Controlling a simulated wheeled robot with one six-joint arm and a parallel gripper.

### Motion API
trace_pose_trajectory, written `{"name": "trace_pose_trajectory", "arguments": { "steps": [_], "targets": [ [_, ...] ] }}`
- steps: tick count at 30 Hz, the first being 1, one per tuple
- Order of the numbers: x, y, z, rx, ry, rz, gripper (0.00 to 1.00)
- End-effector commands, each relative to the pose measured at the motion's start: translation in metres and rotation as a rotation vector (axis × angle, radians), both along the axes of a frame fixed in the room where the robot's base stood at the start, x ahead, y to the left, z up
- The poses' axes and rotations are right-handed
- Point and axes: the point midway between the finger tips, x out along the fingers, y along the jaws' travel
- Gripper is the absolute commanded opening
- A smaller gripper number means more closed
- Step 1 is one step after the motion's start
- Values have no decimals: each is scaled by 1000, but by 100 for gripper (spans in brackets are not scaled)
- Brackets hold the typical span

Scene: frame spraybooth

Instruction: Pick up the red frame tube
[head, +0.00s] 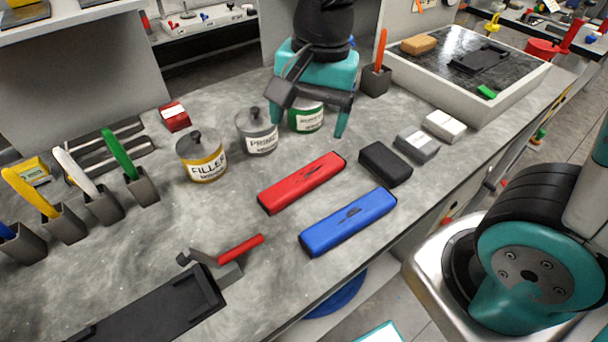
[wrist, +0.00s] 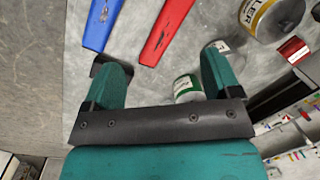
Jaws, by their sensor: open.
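The red frame tube (head: 302,183) is a long red bar with a dark mark on top. It lies flat on the grey bench, slanting up to the right, beside a similar blue tube (head: 348,221). In the wrist view the red tube (wrist: 168,28) shows beyond the fingers at the top, with the blue tube (wrist: 103,20) left of it. My gripper (head: 308,118) has teal fingers and is behind the red tube, in front of a green-labelled can (head: 306,116) that it partly covers. In the wrist view my gripper (wrist: 162,75) is open and empty, apart from the tube.
A grey primer can (head: 257,132) and a yellow filler can (head: 201,157) stand left of my gripper. A black block (head: 385,164) and lighter blocks lie right of the red tube. A clamp with a red handle (head: 240,248) is at the front.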

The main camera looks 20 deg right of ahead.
Motion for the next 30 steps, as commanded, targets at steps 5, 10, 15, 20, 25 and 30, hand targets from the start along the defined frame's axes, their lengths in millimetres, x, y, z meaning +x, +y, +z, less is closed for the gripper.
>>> {"name": "trace_pose_trajectory", "arguments": {
  "steps": [5,10,15,20,25,30],
  "targets": [
    [32,-8,-11,-80,46,-418,83],
    [46,-12,-18,-116,53,-626,83],
    [48,-12,-38,-126,58,-670,83],
    [47,-12,-74,-126,59,-668,83],
    [48,-12,-112,-125,58,-666,83],
    [48,-12,-135,-123,55,-667,83]
  ]
}}
